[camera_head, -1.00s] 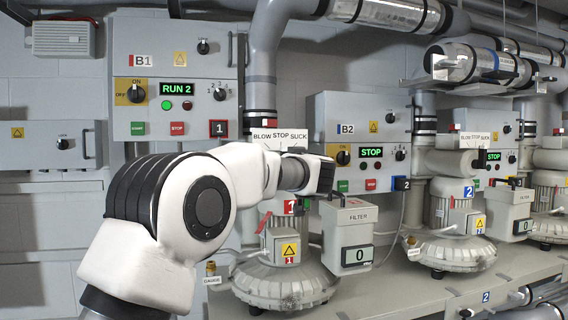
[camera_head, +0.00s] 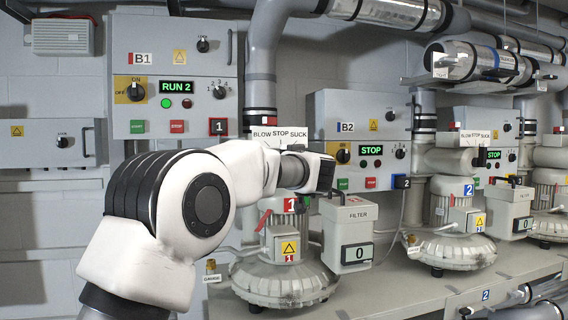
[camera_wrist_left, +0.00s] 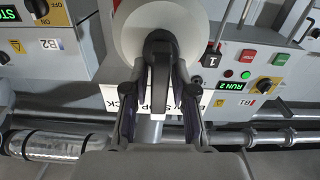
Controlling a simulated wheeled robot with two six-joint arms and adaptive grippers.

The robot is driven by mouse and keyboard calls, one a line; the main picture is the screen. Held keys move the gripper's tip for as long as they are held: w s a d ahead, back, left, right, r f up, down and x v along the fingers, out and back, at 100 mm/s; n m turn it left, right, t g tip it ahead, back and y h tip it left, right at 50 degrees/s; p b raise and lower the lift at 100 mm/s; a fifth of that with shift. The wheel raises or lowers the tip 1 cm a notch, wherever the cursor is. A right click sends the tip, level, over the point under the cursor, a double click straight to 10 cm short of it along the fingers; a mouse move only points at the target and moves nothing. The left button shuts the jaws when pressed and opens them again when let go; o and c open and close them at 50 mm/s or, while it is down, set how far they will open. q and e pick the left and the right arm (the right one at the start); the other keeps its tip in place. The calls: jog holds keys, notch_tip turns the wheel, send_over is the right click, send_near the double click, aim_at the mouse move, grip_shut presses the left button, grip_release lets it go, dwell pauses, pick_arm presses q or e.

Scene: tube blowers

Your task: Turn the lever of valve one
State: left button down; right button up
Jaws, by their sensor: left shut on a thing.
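Valve one sits behind my left arm in the head view, under a BLOW STOP SUCK sign (camera_head: 279,133) on the pipe of blower 1 (camera_head: 285,285). My wrist hides most of the valve and its lever in that view. In the left wrist view the dark lever (camera_wrist_left: 160,70) stands out in front of a round pale body (camera_wrist_left: 165,25). My left gripper (camera_wrist_left: 159,88) has one finger on each side of the lever and is shut on it. The lever's exact setting against the sign cannot be told. My right gripper is not in view.
Panel B1 (camera_head: 173,110) reads RUN 2, and panel B2 (camera_head: 372,128) reads STOP. A filter box (camera_head: 350,222) with a 0 display stands close to the right of blower 1. Blower 2 (camera_head: 450,250) is further right. Pipes run overhead.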

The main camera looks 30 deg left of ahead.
pick_arm(q)
jog(key=shift+f, duration=0.1)
jog(key=shift+s+a+f+n+b, duration=0.15)
jog(key=shift+s+n+b, duration=0.05)
jog(key=shift+n, duration=1.2)
jog(key=shift+s+a+f+n+b, duration=0.1)
jog(key=shift+s+a+n+b, duration=0.1)
jog(key=shift+n, duration=1.2)
jog(key=shift+s+a+f+n+b, duration=0.15)
jog(key=shift+s+n, duration=0.05)
jog(key=shift+n, duration=1.2)
jog(key=shift+f, duration=0.1)
jog(key=c, duration=1.2)
grip_release()
jog(key=shift+s, duration=0.1)
jog(key=shift+o, duration=0.4)
jog(key=v, duration=1.1)
jog(key=shift+d, duration=0.25)
